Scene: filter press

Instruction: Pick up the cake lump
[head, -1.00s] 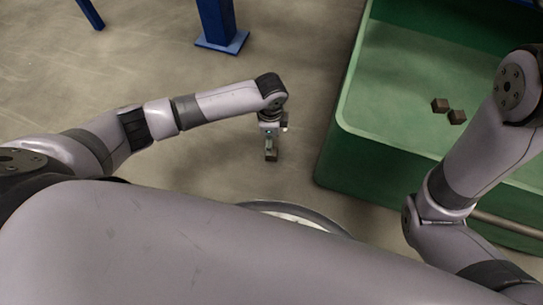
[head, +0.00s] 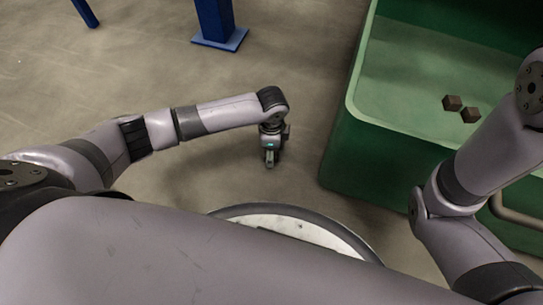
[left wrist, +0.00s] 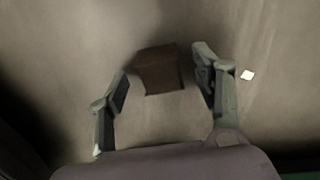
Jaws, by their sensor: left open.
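A brown, blocky cake lump (left wrist: 158,70) shows in the left wrist view, with floor around it. My left gripper (left wrist: 163,66) is open, with one finger on each side of the lump; a gap shows beside the left finger, and the right fingertip is close to the lump. I cannot tell how far below the fingertips the lump lies. In the head view my left gripper (head: 269,163) points down over the floor, left of the green bin, and the lump beneath it is hidden. My right gripper is out of view.
The green bin (head: 340,150) stands right of my left gripper, with two brown lumps (head: 452,103) (head: 471,115) inside. A blue post with a foot plate (head: 220,40) stands at the back. Open floor lies to the left. A small white patch (left wrist: 247,74) shows beside the right finger.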

